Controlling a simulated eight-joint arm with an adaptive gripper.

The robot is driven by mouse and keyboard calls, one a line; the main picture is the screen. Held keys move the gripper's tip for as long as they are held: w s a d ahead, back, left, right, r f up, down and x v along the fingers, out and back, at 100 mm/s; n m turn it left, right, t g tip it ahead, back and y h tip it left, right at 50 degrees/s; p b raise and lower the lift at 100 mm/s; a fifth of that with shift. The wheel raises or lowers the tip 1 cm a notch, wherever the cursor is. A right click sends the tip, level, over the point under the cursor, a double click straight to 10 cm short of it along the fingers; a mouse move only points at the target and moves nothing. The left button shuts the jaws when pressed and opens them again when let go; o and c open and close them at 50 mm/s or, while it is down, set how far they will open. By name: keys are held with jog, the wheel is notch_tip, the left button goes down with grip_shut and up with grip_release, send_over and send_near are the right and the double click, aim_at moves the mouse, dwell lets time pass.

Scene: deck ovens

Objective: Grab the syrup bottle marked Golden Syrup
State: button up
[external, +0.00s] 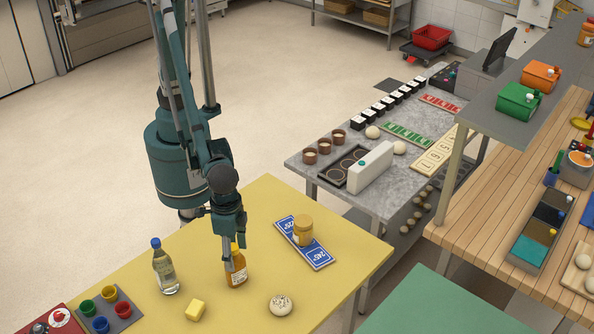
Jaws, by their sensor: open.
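An amber bottle (238,278) with a pale label stands upright on the yellow table. Its label is too small to read, so I cannot confirm that it is the Golden Syrup. My gripper (235,254) points down over this bottle, with its open fingers around or just in front of the bottle's upper part. The fingers partly hide the bottle's neck and cap. I cannot tell whether they touch it. A clear bottle (166,272) with a blue cap stands to the left.
On the yellow table (345,245), a yellow block (195,309) and a pale round bun (281,306) lie near the amber bottle. A tray of coloured cups (108,306) is at lower left. A grey counter (398,180) stands behind.

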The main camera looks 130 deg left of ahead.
aim_at(233, 247)
jog(key=shift+f, duration=0.1)
jog(key=shift+a+f, duration=0.1)
jog(key=shift+f, duration=2.4)
jog(key=c, duration=1)
jog(key=shift+c, duration=0.2)
jog(key=shift+r, duration=0.1)
jog(key=shift+r, duration=4.9)
